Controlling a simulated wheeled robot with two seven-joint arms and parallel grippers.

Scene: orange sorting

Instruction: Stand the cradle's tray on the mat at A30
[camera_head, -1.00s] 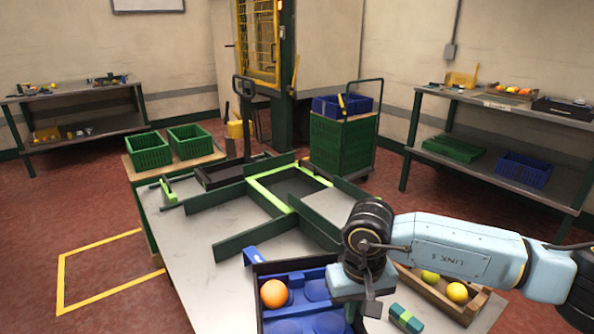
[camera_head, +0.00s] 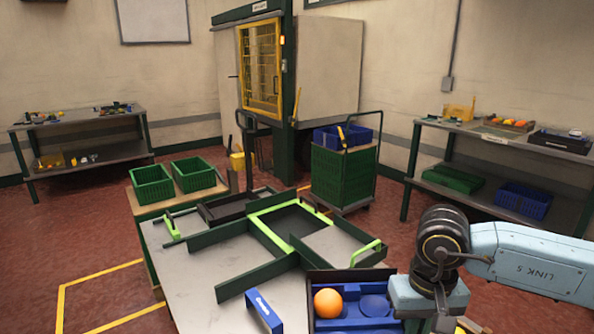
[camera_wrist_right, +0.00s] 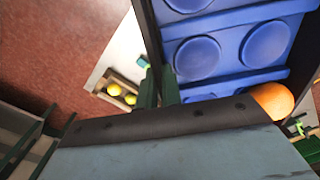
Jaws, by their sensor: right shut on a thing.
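The tray (camera_head: 312,308) has dark walls and a blue insert with round hollows. An orange (camera_head: 328,303) sits in one hollow. In the right wrist view the blue insert (camera_wrist_right: 222,58) fills the upper right, with the orange (camera_wrist_right: 273,100) at its lower edge. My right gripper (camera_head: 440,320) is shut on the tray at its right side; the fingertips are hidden. A blue bracket (camera_head: 262,312), possibly part of the cradle, stands on the table just left of the tray, apart from it. No mat marked A30 can be made out. My left gripper is out of view.
Green-edged channels and a bright green frame (camera_head: 262,238) occupy the table's back half, behind the tray. Bare table (camera_head: 195,285) lies at left. A wooden box (camera_wrist_right: 112,78) with yellow fruit shows in the right wrist view. Two green crates (camera_head: 152,184) stand beyond the table.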

